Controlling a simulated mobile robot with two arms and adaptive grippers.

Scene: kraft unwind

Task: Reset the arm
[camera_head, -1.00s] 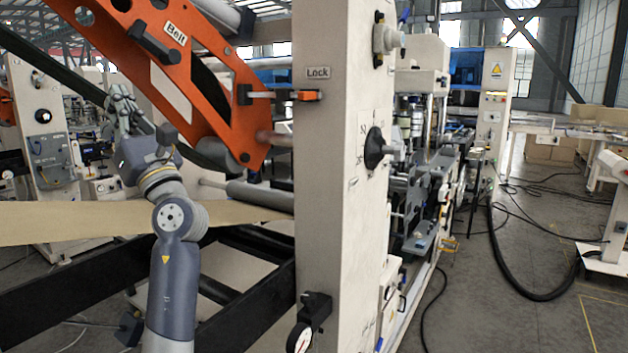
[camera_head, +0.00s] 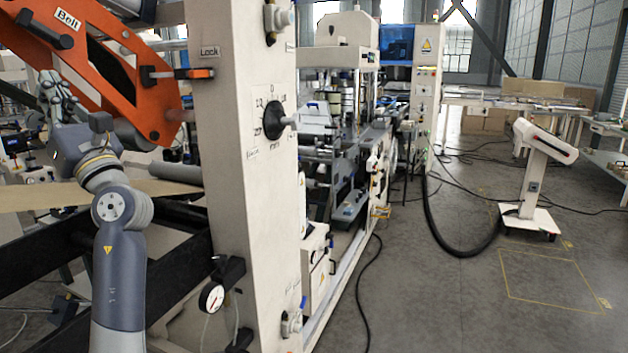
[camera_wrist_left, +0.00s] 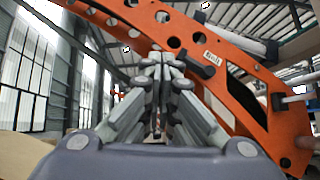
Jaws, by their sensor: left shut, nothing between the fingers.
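My left arm (camera_head: 118,255) rises at the left of the head view, bent at the elbow, with the forearm pointing up and away. My left gripper (camera_head: 58,90) is at its far end, left of the orange arm of the machine (camera_head: 120,75). In the left wrist view the gripper's fingers (camera_wrist_left: 160,62) are together at the tips with nothing between them. The orange arm (camera_wrist_left: 215,80) passes behind and to the right of the fingers there. My right gripper is not in view.
A white machine column (camera_head: 235,170) with a black knob (camera_head: 272,115) stands right of my arm. A brown paper web (camera_head: 40,198) and dark frame beams pass behind my arm. A black hose (camera_head: 455,245) lies on the floor.

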